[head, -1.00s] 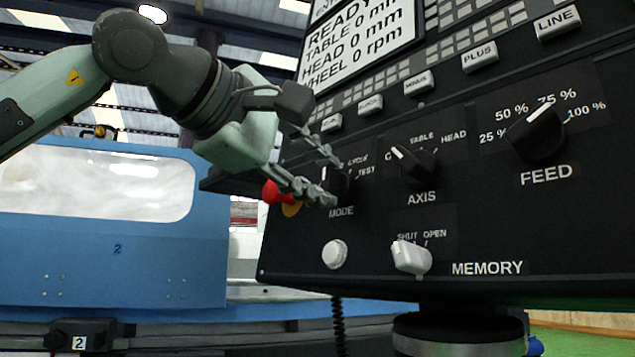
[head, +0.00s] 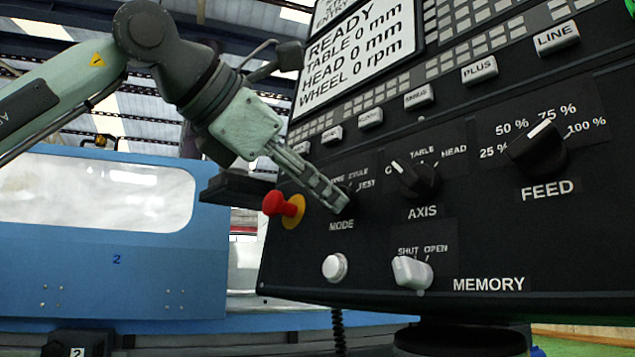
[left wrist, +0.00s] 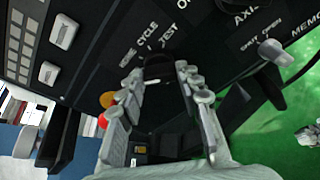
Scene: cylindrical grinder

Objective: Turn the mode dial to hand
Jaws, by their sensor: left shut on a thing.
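The mode dial (left wrist: 158,68) is a dark knob above the label MODE on the black control panel (head: 300,240). My left gripper (head: 341,201) reaches it from the upper left and is shut on it. In the head view the fingers cover most of the dial. In the left wrist view the two fingertips (left wrist: 160,74) sit on either side of the knob. The words CYCLE and TEST show beside it. Other lettering is partly covered, and I cannot tell which mark the dial points at.
A red mushroom button (head: 275,203) on a yellow base is close to the left of the gripper. The axis dial (head: 416,179) is to the right. The screen (head: 355,45) reads READY.

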